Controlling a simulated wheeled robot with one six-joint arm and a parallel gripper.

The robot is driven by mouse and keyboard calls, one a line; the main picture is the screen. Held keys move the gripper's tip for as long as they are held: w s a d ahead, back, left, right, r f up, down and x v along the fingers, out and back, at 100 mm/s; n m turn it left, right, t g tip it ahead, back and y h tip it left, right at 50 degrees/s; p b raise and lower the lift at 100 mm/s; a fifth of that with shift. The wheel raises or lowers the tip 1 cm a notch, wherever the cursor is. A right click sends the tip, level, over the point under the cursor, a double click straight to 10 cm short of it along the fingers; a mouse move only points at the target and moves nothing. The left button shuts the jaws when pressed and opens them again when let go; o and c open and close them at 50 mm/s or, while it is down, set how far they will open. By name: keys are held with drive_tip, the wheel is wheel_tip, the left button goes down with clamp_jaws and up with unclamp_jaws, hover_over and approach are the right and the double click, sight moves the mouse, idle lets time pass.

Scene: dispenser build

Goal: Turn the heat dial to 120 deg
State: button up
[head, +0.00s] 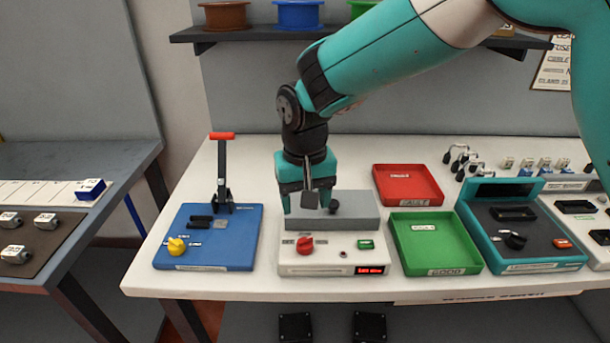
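A white box device (330,256) with a grey upper block (350,222) stands at the front middle of the bench. It carries a red knob (305,245), a green button (365,244) and a small lit red display (370,270) whose text is too small to read. A blue base (240,257) at left has a yellow knob (176,246). A teal device (560,256) at right has a black knob (514,241). I cannot read which is the heat dial. My gripper (308,206) points down over the grey block, behind the red knob and apart from it. Its fingers are spread, with a small grey piece showing between them.
A lever with a red handle (222,135) rises from the blue base. A red tray (434,202) and a green tray (462,270) stand right of the white device. Several small metal parts lie at the back right. A shelf (260,33) with spools hangs behind my arm.

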wheel_tip(320, 180, up, 6)
drive_tip(key=shift+r, duration=0.25)
